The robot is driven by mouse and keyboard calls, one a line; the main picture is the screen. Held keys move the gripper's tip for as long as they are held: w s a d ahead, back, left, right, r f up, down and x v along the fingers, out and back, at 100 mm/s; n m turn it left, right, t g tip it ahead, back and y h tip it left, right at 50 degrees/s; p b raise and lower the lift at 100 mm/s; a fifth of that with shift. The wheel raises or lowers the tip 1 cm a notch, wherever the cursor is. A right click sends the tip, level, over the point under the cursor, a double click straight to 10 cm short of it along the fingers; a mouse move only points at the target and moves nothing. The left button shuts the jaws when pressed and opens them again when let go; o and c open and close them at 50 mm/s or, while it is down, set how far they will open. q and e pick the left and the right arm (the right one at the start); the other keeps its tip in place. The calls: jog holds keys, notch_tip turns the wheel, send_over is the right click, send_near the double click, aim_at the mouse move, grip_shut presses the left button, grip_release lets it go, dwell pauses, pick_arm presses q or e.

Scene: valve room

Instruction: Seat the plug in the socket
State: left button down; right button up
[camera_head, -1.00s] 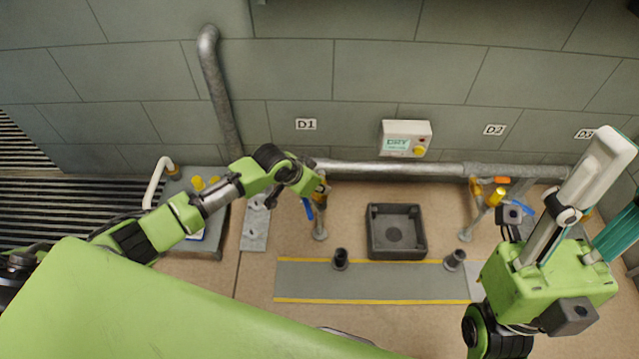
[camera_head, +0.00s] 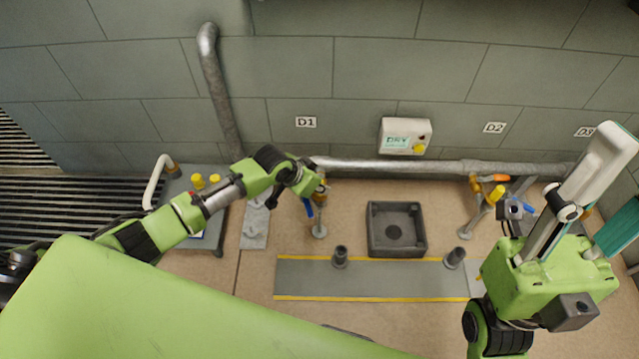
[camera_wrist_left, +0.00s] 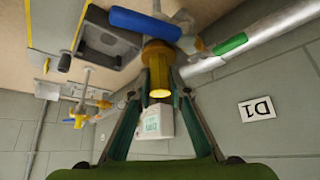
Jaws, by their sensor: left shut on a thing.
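My left gripper (camera_head: 312,182) is at the D1 pipe outlet, below the D1 label. In the left wrist view its two fingers (camera_wrist_left: 157,72) are shut on a yellow, brass-coloured plug (camera_wrist_left: 159,80). The plug lines up with a brass collar (camera_wrist_left: 156,48) at the pipe fitting, which I take for the socket. The plug's far end is at or within the collar; I cannot tell how deep. A blue valve lever (camera_wrist_left: 145,24) is close beside the collar. My right gripper (camera_head: 620,178) is raised at the right edge, its fingers apart, partly cut off.
A grey pipe (camera_head: 390,167) runs along the wall under a white box reading DRY (camera_head: 405,137). A black square tray (camera_head: 396,231) and a grey strip with yellow edges (camera_head: 370,279) lie on the floor. A D2 outlet with a yellow part (camera_head: 496,194) stands right.

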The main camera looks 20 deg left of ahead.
pick_arm(q)
jog(key=shift+f, duration=0.4)
dwell(0.7)
jog(key=c, duration=1.3)
grip_release()
